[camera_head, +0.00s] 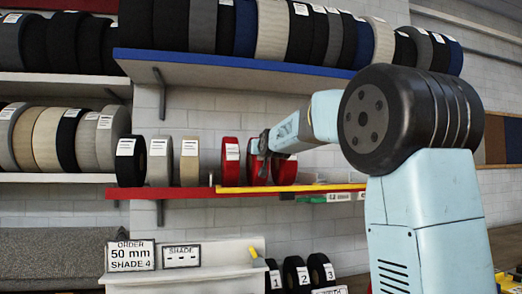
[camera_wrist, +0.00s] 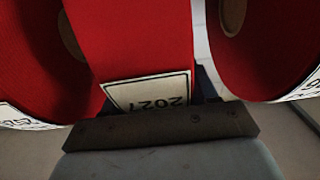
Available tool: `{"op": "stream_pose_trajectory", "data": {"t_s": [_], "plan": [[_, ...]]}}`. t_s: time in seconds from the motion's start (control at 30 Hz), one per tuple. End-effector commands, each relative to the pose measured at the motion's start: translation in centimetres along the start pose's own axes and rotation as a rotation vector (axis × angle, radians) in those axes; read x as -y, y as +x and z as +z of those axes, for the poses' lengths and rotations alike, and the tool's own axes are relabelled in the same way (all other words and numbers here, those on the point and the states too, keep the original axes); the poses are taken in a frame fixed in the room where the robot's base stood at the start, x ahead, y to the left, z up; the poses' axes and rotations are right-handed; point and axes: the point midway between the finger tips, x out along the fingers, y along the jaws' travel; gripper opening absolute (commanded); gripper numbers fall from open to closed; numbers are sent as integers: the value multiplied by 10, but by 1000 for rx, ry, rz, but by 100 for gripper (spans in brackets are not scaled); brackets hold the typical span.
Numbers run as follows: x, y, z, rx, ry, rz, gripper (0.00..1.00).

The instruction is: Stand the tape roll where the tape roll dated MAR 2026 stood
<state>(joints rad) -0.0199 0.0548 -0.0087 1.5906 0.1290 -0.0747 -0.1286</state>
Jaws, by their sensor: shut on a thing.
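Three red tape rolls stand in a row on the shelf in the head view: a left one (camera_head: 231,160), a middle one (camera_head: 255,172) and a right one (camera_head: 285,171). My gripper (camera_head: 264,146) is shut on the middle red roll from the front, covering part of it. In the wrist view, a finger of my gripper (camera_wrist: 160,128) lies across the label of this held roll (camera_wrist: 140,40). The label is upside down and reads 2027; its month is hidden. I cannot tell whether the roll touches the shelf. Labels on its neighbours are cut off or too small to read.
The shelf edge is red on the left (camera_head: 185,192) and yellow on the right (camera_head: 300,188). Black, grey and beige rolls (camera_head: 160,162) stand left of the red ones. A blue-edged shelf (camera_head: 230,68) full of rolls hangs above. An order sign (camera_head: 130,256) stands below.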

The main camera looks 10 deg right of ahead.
Motion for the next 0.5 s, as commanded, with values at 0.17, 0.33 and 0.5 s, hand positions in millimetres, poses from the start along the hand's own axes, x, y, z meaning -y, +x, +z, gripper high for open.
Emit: {"op": "stream_pose_trajectory", "data": {"t_s": [0.17, 0.33, 0.5], "plan": [[-1, 0, -2, -3, 1, 1, 0], [-2, 0, 1, 0, 0, 2, 62], [-1, 0, 1, 0, 0, 1, 79]]}}
